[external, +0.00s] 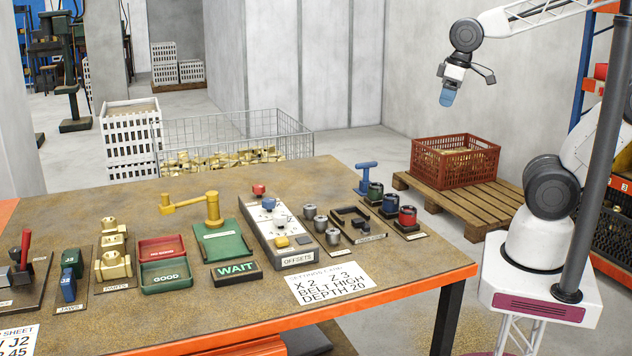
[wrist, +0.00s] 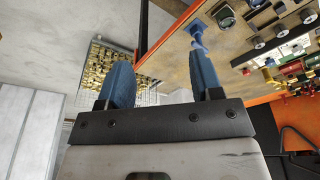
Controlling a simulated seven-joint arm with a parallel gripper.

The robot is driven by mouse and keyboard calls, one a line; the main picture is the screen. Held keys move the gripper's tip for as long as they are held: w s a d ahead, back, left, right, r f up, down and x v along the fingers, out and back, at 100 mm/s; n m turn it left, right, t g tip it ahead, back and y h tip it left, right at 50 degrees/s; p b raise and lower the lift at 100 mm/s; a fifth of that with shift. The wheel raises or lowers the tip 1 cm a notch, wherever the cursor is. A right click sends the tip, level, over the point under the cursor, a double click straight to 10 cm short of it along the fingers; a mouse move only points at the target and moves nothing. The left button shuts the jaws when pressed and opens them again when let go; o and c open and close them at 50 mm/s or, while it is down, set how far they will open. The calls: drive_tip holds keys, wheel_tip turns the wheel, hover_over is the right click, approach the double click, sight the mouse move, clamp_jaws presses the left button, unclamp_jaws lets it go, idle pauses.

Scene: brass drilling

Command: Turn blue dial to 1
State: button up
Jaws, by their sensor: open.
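My gripper (external: 447,98) is raised beyond the table's right edge, well away from the panel. Its blue fingers are apart with nothing between them, as the wrist view also shows (wrist: 160,72).
A blue stand (external: 366,177) and green, blue and red cylinders (external: 407,217) stand right of the panel. A yellow jointed arm (external: 192,205) stands left of it. A red crate (external: 455,161) rests on a pallet. The air around my gripper is clear.

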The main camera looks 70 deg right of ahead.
drive_tip(key=w+a+r+n, duration=0.15)
drive_tip(key=w+a, duration=0.45)
drive_tip(key=w, duration=0.6)
drive_tip(key=n+g, duration=0.3)
drive_tip(key=n, duration=0.4)
hover_over(269, 199)
wheel_tip(269, 199, down, 14)
drive_tip(key=shift+s+d+r, duration=0.1)
drive_tip(key=shift+a+f, duration=0.2)
drive_tip(key=shift+a, duration=0.05)
drive_tip(key=shift+f, duration=0.15)
drive_tip(key=shift+f, duration=3.75)
drive_tip(key=c, duration=0.9)
